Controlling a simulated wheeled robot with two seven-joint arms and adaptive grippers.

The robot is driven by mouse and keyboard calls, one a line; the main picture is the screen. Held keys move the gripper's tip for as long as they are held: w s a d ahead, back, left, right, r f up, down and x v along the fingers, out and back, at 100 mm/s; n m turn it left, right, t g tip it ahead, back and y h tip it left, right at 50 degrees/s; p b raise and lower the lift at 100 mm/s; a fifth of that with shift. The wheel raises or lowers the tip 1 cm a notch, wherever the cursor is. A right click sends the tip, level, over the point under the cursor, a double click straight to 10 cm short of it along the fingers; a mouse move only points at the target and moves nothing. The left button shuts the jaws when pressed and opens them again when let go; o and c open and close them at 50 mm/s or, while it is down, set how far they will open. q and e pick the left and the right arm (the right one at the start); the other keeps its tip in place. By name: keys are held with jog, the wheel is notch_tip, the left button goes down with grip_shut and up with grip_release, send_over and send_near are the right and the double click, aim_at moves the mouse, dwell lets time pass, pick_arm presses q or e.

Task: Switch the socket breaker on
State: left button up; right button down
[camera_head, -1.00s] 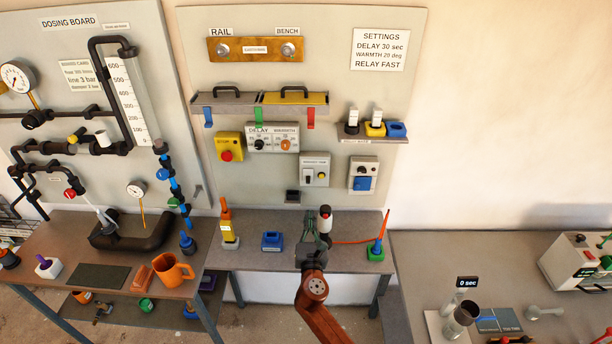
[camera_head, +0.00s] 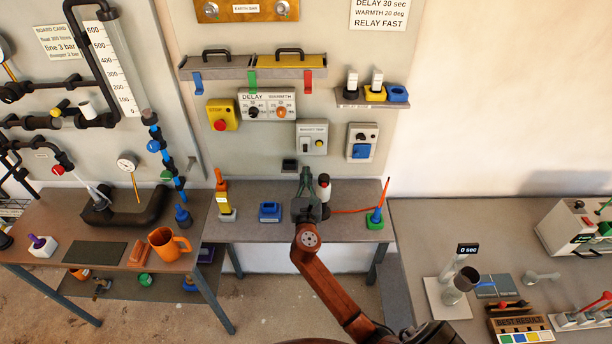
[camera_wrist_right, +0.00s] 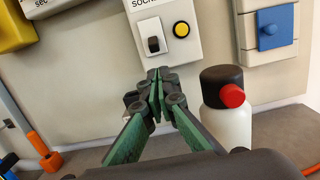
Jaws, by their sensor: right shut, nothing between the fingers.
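The socket breaker is a pale box (camera_head: 312,138) on the upright board, with a small dark switch and a yellow button. The black switch lever (camera_wrist_right: 154,45) sits low on a white plate, left of the yellow button (camera_wrist_right: 181,29). My right gripper (camera_head: 306,173) is shut and empty, below the box. In the wrist view its green-sided fingertips (camera_wrist_right: 158,75) point up just below the switch, seemingly apart from it. My left gripper is not in view.
A white bottle with black cap and red nozzle (camera_wrist_right: 227,110) stands close right of the gripper. A grey box with a blue switch (camera_head: 361,142) is right of the breaker. A yellow stop box (camera_head: 221,115) and the delay panel (camera_head: 267,106) are up and left.

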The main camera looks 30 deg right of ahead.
aim_at(306, 151)
jog(key=x, duration=0.6)
jog(key=shift+w+d, duration=0.15)
jog(key=shift+w, duration=0.15)
jog(key=shift+r, duration=0.1)
jog(key=r+p, duration=0.1)
jog(key=p, duration=0.3)
jog(key=r+p, duration=0.1)
jog(key=p, duration=0.3)
jog(key=s+r+g+p, duration=0.1)
jog(key=p, duration=0.4)
jog(key=shift+a+r+y, duration=0.2)
jog(key=shift+a+y, duration=0.15)
jog(key=shift+y, duration=0.05)
jog(key=shift+s+f+b, duration=0.1)
jog(key=shift+f+b, duration=0.1)
jog(key=shift+b, duration=0.1)
